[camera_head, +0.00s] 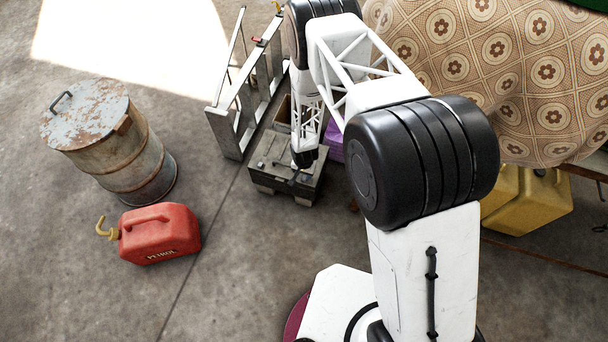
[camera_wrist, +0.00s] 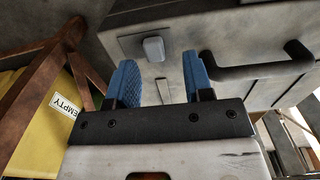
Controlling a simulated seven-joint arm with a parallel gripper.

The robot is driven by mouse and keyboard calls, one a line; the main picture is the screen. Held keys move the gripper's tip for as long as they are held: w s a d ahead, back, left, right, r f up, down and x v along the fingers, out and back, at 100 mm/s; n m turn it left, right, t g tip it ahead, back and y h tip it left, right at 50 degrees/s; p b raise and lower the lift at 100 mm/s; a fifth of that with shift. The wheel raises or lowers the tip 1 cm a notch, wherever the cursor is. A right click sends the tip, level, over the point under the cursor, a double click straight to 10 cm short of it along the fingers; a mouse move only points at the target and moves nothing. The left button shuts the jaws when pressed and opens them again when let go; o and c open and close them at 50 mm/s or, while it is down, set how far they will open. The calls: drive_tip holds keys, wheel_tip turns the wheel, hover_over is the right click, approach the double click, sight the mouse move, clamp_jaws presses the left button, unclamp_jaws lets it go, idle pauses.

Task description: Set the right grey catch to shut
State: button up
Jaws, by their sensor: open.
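A dark grey case (camera_head: 272,152) stands on the floor under my arm in the head view. In the wrist view the case (camera_wrist: 205,28) fills the upper middle, with a black bar handle (camera_wrist: 262,70) on its face. A rounded grey catch (camera_wrist: 153,49) sits on that face, left of the handle. I cannot tell its setting, and no second catch shows clearly. My gripper (camera_wrist: 160,80) is open, its two blue fingers apart and empty. In the wrist picture the catch lies just above the gap between them; I cannot tell any contact.
A metal stepladder (camera_head: 238,100) stands left of the case. A purple box (camera_head: 334,142) is close on its right. A rusty drum (camera_head: 108,140) and a red petrol can (camera_head: 160,233) stand left. Yellow cans (camera_head: 530,200) sit under a cloth-covered table (camera_head: 480,70). The front left floor is clear.

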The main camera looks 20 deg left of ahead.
sight(304, 176)
drive_tip(key=shift+r, duration=2.95)
